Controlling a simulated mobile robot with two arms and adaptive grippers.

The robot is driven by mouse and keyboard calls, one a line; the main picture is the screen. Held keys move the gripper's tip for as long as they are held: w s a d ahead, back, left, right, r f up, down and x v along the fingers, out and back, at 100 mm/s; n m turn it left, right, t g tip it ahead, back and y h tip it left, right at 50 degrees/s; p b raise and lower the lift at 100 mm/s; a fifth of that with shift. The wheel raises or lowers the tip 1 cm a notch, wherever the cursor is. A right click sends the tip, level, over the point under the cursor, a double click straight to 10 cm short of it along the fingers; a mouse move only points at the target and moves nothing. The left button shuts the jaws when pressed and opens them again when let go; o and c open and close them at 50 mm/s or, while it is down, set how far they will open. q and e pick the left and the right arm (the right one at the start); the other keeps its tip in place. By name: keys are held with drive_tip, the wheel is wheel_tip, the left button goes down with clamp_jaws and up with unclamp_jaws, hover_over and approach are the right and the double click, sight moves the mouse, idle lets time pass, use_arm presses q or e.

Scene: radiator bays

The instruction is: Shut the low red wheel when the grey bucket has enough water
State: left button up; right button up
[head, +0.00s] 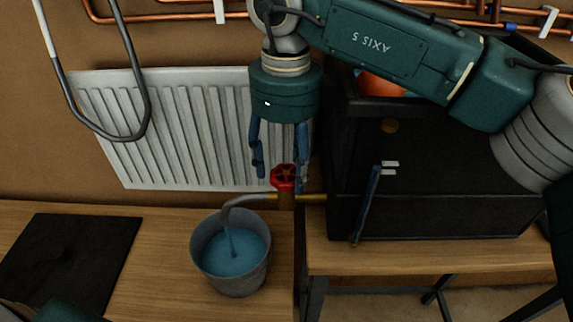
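The red wheel (284,177) sits on a brass valve low in front of the radiator. A grey spout (243,201) runs left from the valve and curves down. A stream of water falls from it into the grey bucket (263,277), which stands upright on the wooden bench. Blue water (232,255) covers the inside of the bucket, with its surface below the rim. My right gripper (279,176) points down at the wheel with its blue fingers apart. Its right finger is close beside the wheel; I cannot tell whether they touch. My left gripper is not in view.
A white radiator (185,130) stands behind the bench (160,270). A dark mat (70,262) lies at left. Copper pipes (180,17) run along the wall above.

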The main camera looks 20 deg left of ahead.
sight(285, 174)
drive_tip(key=shift+f, duration=0.1)
wheel_tip(285, 174, up, 12)
idle(0.6)
drive_tip(key=shift+s, duration=0.1)
idle(0.3)
